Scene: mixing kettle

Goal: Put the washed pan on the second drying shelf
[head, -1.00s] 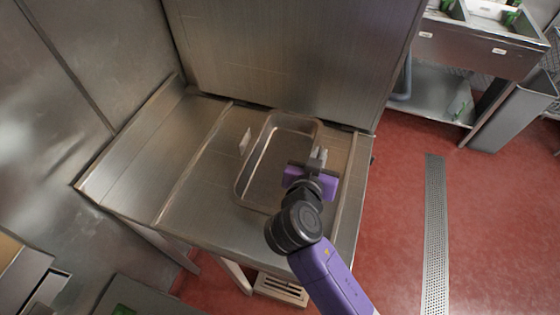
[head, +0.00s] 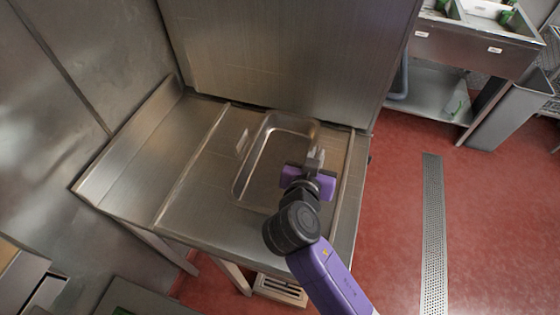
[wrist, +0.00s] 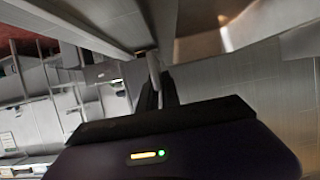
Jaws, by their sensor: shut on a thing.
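The pan (head: 247,165) is a rectangular metal tray with a rolled rim. In the head view it is at the steel table (head: 200,215), towards its back right; I cannot tell whether it rests on the top or is slightly lifted. My gripper (head: 314,160) is shut on the pan's right side. My purple and black wrist hides the pan's near right part. In the wrist view the closed fingers (wrist: 155,88) are dark and close to a metal edge. I see no drying shelf that I can name for certain.
A tall steel panel (head: 290,55) stands behind the table. A small pale upright piece (head: 243,142) is beside the pan's left rim. A steel sink unit (head: 470,50) stands at the upper right. Red floor with a drain grate (head: 432,230) is open on the right.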

